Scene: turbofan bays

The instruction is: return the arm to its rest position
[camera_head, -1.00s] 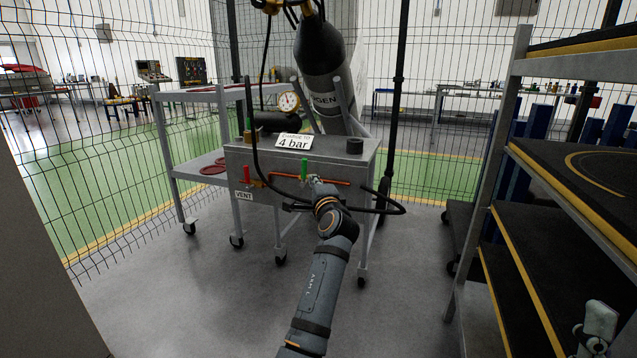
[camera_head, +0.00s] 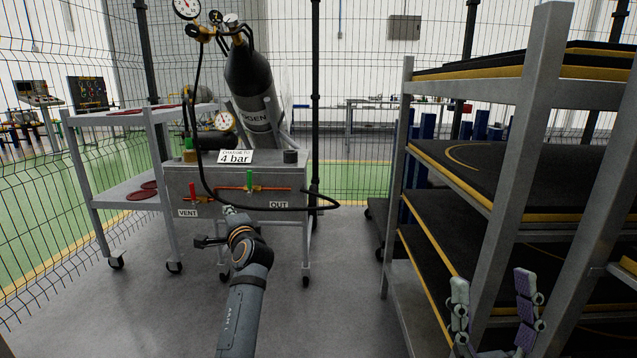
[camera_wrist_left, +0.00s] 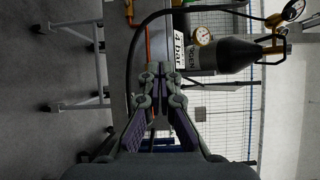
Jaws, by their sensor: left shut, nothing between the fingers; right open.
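My left arm (camera_head: 243,300) reaches up from the bottom of the head view. In the left wrist view the shut left gripper (camera_wrist_left: 159,72) points at the cart and the dark cylinder (camera_wrist_left: 222,57). My right gripper (camera_head: 492,300) is open and empty at the lower right of the head view, in front of the shelf rack. The right arm itself is out of view.
The shelf rack (camera_head: 527,140) with black, yellow-edged shelves fills the right side. The gas cylinder (camera_head: 249,85) stands behind the cart. A black hose (camera_head: 200,125) loops past the cart front. A grey trolley (camera_head: 88,165) stands left. Floor (camera_head: 340,290) between cart and rack is clear.

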